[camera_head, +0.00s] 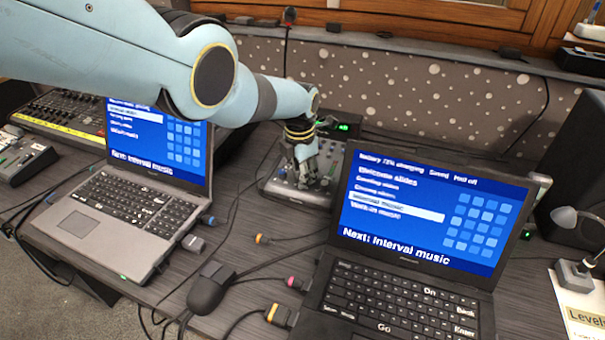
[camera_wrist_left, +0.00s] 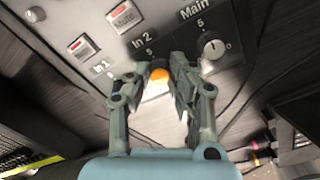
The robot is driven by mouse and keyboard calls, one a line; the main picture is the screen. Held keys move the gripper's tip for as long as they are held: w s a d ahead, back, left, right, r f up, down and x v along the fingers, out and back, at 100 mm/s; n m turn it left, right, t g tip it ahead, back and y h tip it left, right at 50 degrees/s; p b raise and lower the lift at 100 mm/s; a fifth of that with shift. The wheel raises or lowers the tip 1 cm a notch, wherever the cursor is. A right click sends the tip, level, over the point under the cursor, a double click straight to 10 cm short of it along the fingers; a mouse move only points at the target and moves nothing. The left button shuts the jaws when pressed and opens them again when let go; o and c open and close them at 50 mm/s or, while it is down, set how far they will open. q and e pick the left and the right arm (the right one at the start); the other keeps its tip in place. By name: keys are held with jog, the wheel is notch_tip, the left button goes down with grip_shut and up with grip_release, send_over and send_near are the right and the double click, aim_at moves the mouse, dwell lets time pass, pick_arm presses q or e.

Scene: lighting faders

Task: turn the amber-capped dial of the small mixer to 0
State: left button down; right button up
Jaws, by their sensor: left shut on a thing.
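The small mixer (camera_head: 270,187) sits on the desk between the two laptops, with its far part behind my left gripper. In the left wrist view its panel (camera_wrist_left: 185,14) shows the labels In 1, In 2 and Main. The amber-capped dial (camera_wrist_left: 160,75) is below the In 2 label. My left gripper (camera_wrist_left: 158,90) is shut on that dial, with a finger on each side of the amber cap. In the head view the left gripper (camera_head: 306,180) reaches down onto the mixer and hides the dial. My right gripper is not in view.
A grey laptop (camera_head: 120,215) stands to the left and a black laptop (camera_head: 400,290) to the right, close to the mixer. The Main dial (camera_wrist_left: 211,46) is beside the amber one. Cables and a black device (camera_head: 211,288) lie in front.

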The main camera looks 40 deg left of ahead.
pick_arm(q)
jog(key=shift+n, duration=1.9)
jog(key=c, duration=1.2)
grip_release()
jog(key=shift+r, duration=0.85)
jog(key=r, duration=0.3)
jog(key=s+r, duration=0.1)
jog(key=r, duration=0.6)
jog(key=shift+s+d, duration=0.15)
